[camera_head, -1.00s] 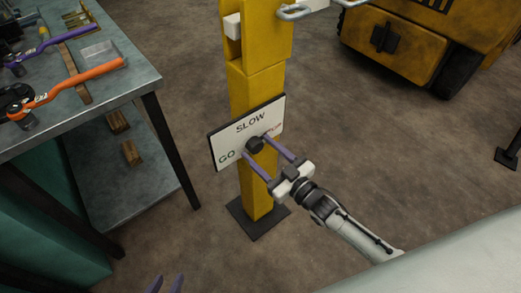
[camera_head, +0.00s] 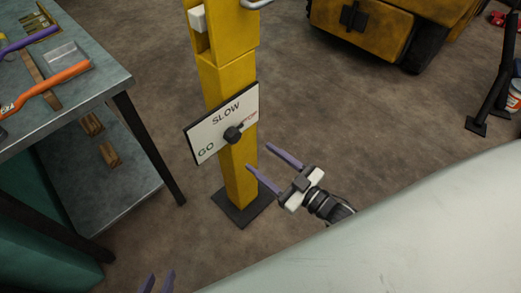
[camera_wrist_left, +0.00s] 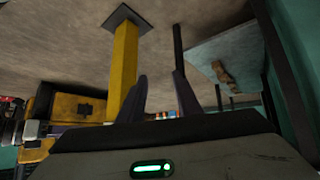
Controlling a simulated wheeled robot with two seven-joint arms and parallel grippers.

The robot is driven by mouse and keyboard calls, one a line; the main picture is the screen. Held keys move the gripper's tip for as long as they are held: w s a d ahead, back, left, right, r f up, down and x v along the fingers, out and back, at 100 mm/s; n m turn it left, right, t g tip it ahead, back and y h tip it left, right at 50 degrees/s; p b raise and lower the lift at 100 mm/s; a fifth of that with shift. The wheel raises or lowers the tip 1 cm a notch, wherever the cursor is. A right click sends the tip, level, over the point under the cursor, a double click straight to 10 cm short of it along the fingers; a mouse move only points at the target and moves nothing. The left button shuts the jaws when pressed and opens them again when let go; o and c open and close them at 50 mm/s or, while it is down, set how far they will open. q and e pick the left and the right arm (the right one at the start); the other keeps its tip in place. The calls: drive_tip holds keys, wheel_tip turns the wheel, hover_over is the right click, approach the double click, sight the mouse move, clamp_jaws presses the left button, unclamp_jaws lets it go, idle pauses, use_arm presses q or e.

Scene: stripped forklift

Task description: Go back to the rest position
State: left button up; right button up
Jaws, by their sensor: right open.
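My right gripper (camera_head: 260,158) is open and empty in the head view. Its purple fingers are to the right of and below the black knob (camera_head: 233,134), apart from it. The knob is on a white sign (camera_head: 208,133) reading SLOW, GO and a partly legible red word. The sign is on a yellow post (camera_head: 231,75). I cannot tell which word the knob points to. My left gripper (camera_head: 158,282) shows only its fingertips at the bottom edge. In the left wrist view its fingers (camera_wrist_left: 161,95) are apart with nothing between them.
A metal workbench (camera_head: 95,75) with tools stands at the left, with wood blocks on its lower shelf. A yellow forklift body (camera_head: 385,25) is at the back. A black stand (camera_head: 490,95) is at the right. Bare floor (camera_head: 360,110) lies between.

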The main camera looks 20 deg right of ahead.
drive_tip(key=s+a+f+m+g+h+p, duration=0.2)
drive_tip(key=s+g, duration=0.2)
drive_tip(key=s, duration=0.4)
drive_tip(key=s+a+f+m+g+h+p, duration=0.1)
drive_tip(key=s+a+g+h+p, duration=0.1)
drive_tip(key=s, duration=0.6)
drive_tip(key=shift+a+f+m+g, duration=0.25)
drive_tip(key=shift+f+m+g, duration=0.15)
drive_tip(key=shift+g, duration=0.5)
